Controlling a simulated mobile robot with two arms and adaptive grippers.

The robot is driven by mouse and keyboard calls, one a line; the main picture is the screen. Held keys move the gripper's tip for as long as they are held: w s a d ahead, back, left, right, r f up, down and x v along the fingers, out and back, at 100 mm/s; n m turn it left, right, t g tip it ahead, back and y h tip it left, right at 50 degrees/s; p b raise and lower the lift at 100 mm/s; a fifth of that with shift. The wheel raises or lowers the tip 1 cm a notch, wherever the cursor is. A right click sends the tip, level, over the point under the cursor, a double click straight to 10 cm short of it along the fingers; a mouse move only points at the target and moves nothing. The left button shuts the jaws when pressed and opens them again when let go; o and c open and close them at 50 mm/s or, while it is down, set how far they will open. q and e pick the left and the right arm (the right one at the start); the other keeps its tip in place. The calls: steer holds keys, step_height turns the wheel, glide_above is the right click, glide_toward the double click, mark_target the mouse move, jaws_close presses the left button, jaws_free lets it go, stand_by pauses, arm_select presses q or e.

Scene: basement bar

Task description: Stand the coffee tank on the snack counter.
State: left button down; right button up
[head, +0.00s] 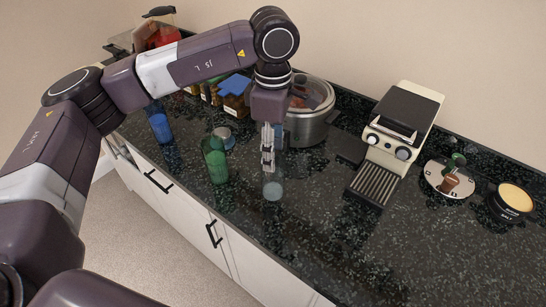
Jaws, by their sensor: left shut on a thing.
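A clear, greyish container (273,188), which looks like the coffee tank, is upright over the dark speckled counter (300,215). My left gripper (268,160) points straight down from above and is shut on it. The fingers cover part of the tank, and its clear walls are hard to make out. I cannot tell whether its base touches the counter or is slightly above it. My right gripper is not in view.
A green glass (215,160) stands close left of the tank, a blue glass (159,124) farther left. A steel pot (308,112) is behind. The counter's front right is clear.

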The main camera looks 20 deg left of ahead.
arm_select(q)
step_height(320, 180, down, 4)
steer(key=shift+r+p, duration=0.25)
steer(key=shift+p, duration=0.2)
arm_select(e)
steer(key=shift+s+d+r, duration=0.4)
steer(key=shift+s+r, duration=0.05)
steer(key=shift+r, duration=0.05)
arm_select(q)
steer(key=shift+f, duration=0.2)
steer(key=c, duration=1.1)
jaws_free()
steer(key=shift+r, duration=0.1)
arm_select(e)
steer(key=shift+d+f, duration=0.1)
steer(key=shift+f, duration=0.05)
arm_select(q)
steer(key=shift+r, duration=0.1)
